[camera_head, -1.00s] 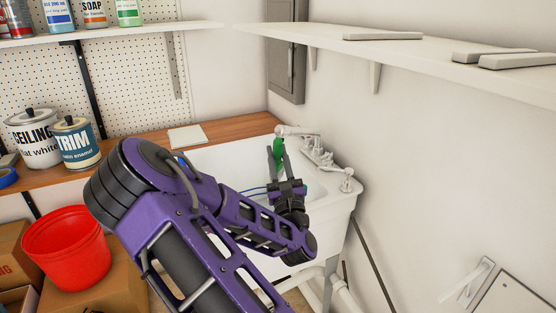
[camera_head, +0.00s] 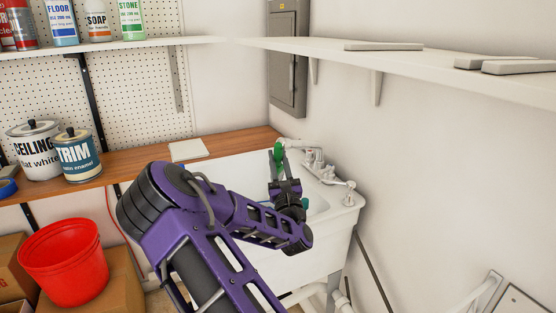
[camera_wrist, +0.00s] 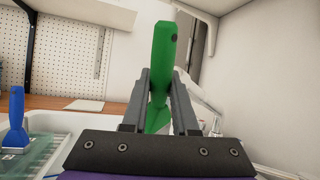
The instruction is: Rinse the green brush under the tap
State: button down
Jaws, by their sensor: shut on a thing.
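My gripper (camera_head: 280,168) is over the white sink (camera_head: 235,172), close to the tap (camera_head: 298,143). It is shut on the green brush (camera_head: 278,155). In the wrist view the green brush (camera_wrist: 163,60) stands up between the two grey fingers, its handle end above the fingertips. Its lower part is hidden behind the gripper's dark plate. The tap spout reaches out near the brush in the head view. I cannot tell whether water is running.
A blue-handled brush (camera_wrist: 16,112) rests at the sink in the wrist view. A wooden counter (camera_head: 125,165) with paint cans (camera_head: 76,158) runs behind. A red bucket (camera_head: 64,262) stands on a box at left. A shelf (camera_head: 400,58) juts from the right wall.

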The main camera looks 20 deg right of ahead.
jog(key=shift+d, duration=0.15)
dwell(0.5)
jog(key=shift+s+d+p, duration=0.15)
jog(key=shift+d+p, duration=0.3)
jog(key=shift+a, duration=0.15)
jog(key=shift+w+a+p, duration=0.25)
jog(key=shift+a+p, duration=0.15)
jog(key=shift+s+d, duration=0.25)
jog(key=shift+d, duration=0.3)
jog(key=shift+a, duration=0.15)
jog(key=shift+w+a, duration=0.2)
jog(key=shift+a, duration=0.2)
dwell(0.4)
